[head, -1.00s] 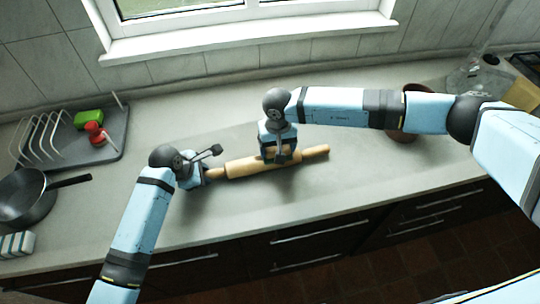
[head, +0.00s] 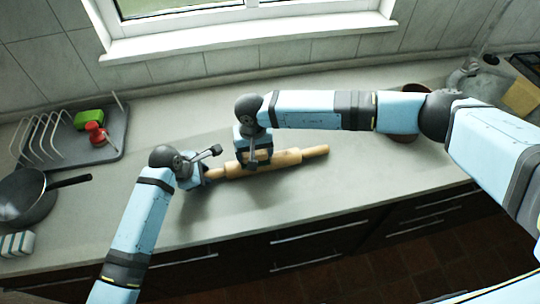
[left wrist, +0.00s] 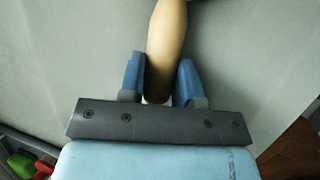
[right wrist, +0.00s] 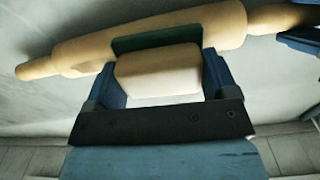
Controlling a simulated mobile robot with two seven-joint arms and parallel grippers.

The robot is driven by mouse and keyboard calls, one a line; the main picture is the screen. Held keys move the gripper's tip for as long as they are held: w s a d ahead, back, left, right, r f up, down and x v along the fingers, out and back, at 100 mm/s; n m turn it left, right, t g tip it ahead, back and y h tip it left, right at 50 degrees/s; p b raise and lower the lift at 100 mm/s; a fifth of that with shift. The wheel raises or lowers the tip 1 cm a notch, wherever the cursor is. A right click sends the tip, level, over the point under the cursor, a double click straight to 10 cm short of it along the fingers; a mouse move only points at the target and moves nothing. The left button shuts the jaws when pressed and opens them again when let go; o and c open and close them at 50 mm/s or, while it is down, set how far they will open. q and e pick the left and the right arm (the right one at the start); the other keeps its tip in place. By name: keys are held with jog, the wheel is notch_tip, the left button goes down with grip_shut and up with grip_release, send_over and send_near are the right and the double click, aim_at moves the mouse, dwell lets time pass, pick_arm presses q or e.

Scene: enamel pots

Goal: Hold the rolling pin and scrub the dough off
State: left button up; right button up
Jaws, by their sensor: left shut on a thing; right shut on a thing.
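The wooden rolling pin (head: 290,158) is held roughly level above the counter, tilted slightly up to the right. My left gripper (head: 204,174) is shut on its left handle, which also shows between the fingers in the left wrist view (left wrist: 167,45). My right gripper (head: 256,163) is at the left part of the pin's body. In the right wrist view it is shut on a pale sponge (right wrist: 158,72) with a green scrubbing layer (right wrist: 155,38), which lies against the pin (right wrist: 85,45). I cannot make out any dough on the visible wood.
A dish rack (head: 75,150) with a green and a red item stands at the left. A dark pan (head: 22,200) and a striped block (head: 17,244) are at the left edge. A brown pot (head: 403,137) stands behind my right arm. The front counter is clear.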

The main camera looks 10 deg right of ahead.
notch_tip(320, 180, up, 13)
dwell(0.8)
jog(key=d, duration=1)
dwell(0.5)
jog(key=a, duration=1)
jog(key=shift+f, duration=5)
jog(key=shift+f, duration=1.45)
